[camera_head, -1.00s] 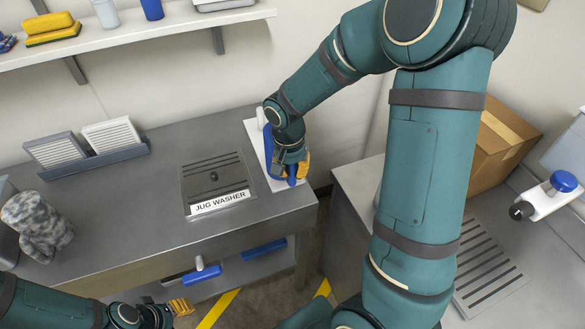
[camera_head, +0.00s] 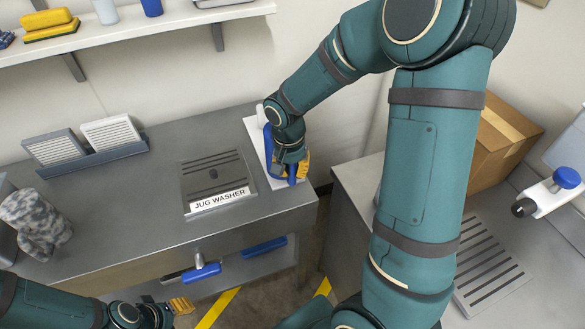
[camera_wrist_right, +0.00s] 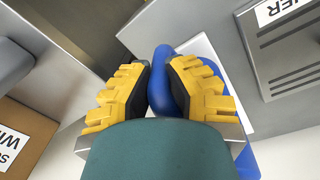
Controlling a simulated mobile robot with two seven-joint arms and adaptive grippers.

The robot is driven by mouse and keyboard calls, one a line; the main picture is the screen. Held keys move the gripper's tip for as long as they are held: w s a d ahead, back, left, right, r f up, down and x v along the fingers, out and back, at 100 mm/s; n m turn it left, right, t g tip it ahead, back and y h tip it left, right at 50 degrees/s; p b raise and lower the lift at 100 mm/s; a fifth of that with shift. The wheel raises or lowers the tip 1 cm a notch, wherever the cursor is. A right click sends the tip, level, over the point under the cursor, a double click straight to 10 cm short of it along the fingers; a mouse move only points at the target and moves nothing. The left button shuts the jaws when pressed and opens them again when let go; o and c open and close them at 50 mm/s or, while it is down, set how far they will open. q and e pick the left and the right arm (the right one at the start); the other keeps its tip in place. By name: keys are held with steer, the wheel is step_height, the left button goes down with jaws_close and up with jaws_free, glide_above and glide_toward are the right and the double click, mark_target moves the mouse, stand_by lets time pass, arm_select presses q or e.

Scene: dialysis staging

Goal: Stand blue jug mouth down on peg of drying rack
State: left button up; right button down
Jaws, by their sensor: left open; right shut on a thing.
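The blue jug (camera_head: 268,150) is at the right end of the steel counter, mostly hidden behind my right gripper (camera_head: 293,172). Its blue part (camera_wrist_right: 170,82) shows between the yellow-padded fingers of my right gripper (camera_wrist_right: 160,85) in the right wrist view, and the gripper is shut on it. A white panel (camera_head: 252,128), perhaps the drying rack's base, lies under and beside the jug. No peg can be made out, and the jug's mouth is hidden. My left gripper (camera_head: 180,306) is open and empty, low at the left, in front of the counter.
The jug washer's grated plate (camera_head: 212,172) is left of the jug. A grey mottled object (camera_head: 38,222) and a holder with white panels (camera_head: 95,160) stand further left. A cardboard box (camera_head: 500,145) and a blue-knobbed tap (camera_head: 566,178) are at the right. The counter's (camera_head: 120,215) middle-left is clear.

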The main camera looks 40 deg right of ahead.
steer(key=shift+f, duration=0.2)
steer(key=c, duration=1)
jaws_free()
steer(key=shift+o, duration=0.2)
steer(key=r, duration=1.2)
steer(key=shift+w+a, duration=0.15)
steer(key=shift+a, duration=0.25)
